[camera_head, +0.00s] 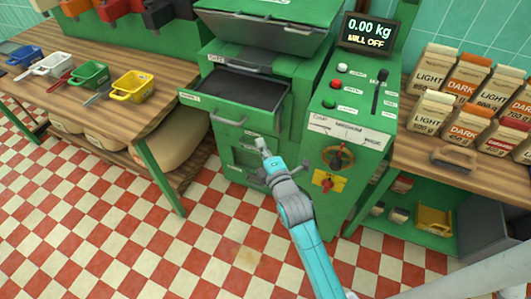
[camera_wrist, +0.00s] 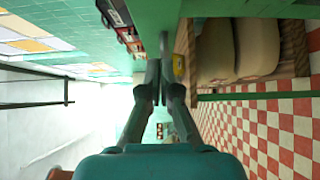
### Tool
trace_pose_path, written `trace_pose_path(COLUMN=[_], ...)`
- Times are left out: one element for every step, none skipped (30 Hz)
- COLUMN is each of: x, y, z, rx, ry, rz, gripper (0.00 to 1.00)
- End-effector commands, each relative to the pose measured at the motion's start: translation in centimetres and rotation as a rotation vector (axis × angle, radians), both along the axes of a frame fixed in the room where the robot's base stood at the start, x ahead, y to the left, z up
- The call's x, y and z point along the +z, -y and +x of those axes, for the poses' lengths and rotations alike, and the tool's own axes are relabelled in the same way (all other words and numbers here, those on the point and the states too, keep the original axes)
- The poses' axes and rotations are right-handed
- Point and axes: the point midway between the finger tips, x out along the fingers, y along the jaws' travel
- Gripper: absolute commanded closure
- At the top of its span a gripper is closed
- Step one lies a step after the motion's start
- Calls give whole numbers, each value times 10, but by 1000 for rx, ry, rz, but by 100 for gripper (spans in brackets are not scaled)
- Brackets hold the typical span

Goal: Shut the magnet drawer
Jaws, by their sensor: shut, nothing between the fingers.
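A green drawer (camera_head: 222,117) with a dark, empty-looking tray stands pulled out of the green machine (camera_head: 300,70) in the head view. It has a handle and a small label on its front; the label is too small to read, so I cannot confirm it is the magnet drawer. My gripper (camera_head: 262,144) is shut and empty, below and right of the drawer front, before the machine's lower panel. I cannot tell whether it touches anything. In the wrist view its fingertips (camera_wrist: 154,68) are together, close to a green surface (camera_wrist: 170,14).
A wooden bench (camera_head: 165,72) with several coloured scoops stands left, with sacks (camera_head: 180,145) below. A control panel (camera_head: 350,105) with buttons, a lever and a red knob (camera_head: 327,182) is right of the drawer. Bags stand on the right counter (camera_head: 418,150). Checkered floor lies open in front.

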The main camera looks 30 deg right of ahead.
Motion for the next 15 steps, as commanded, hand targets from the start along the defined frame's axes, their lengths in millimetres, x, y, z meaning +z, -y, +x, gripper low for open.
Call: trace_pose_path(x=[1,1,1,1,1,1,1,1,0,0,0,1,0,0,0], y=[2,2,3,4,5,6,7,12,17,20,22,26,28,30,33], z=[10,15,21,26,31,38,43,44,46,49,51,53,55,56,58], rx=[0,0,0,0,0,0,0,-2,-3,-3,-2,-2,-2,-2,-2], ry=[1,2,1,1,2,1,1,0,-1,-1,0,1,0,0,-1], rz=[0,0,0,0,0,0,0,1,1,2,2,2,2,2,1], gripper=[100,100,100,100,100,100,100,100,100,100,100,100,100,100,100])
